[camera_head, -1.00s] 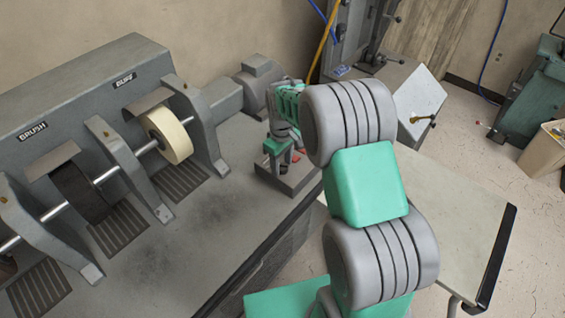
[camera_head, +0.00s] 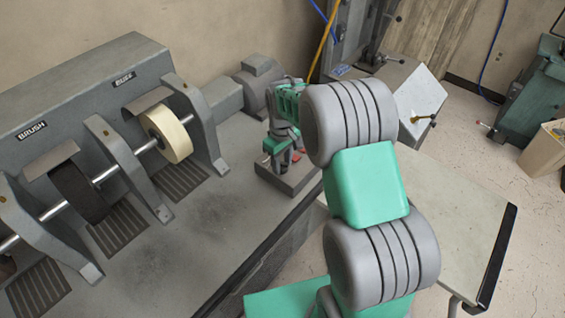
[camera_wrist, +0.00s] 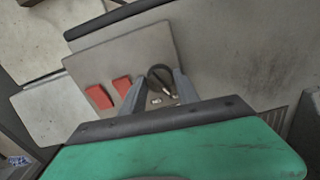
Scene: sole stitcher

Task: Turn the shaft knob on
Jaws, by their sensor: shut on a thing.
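The shaft knob (camera_wrist: 159,73) is a dark round knob on a grey control box (camera_wrist: 118,58) in the wrist view. My gripper (camera_wrist: 161,82) points down at the box, with its two grey fingers on either side of the knob and shut on it. Two red buttons, one of them here (camera_wrist: 98,97), sit on the box to the left of the fingers. In the head view the control box (camera_head: 294,184) stands at the bench's right end. There my gripper (camera_head: 277,167) is over it and hides the knob.
The grey machine (camera_head: 70,95) with BRUSH and BUFF labels, a shaft and wheels such as the cream wheel (camera_head: 168,134) stands at left. A motor (camera_head: 260,80) stands behind the gripper. The bench top (camera_head: 200,225) in front is clear.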

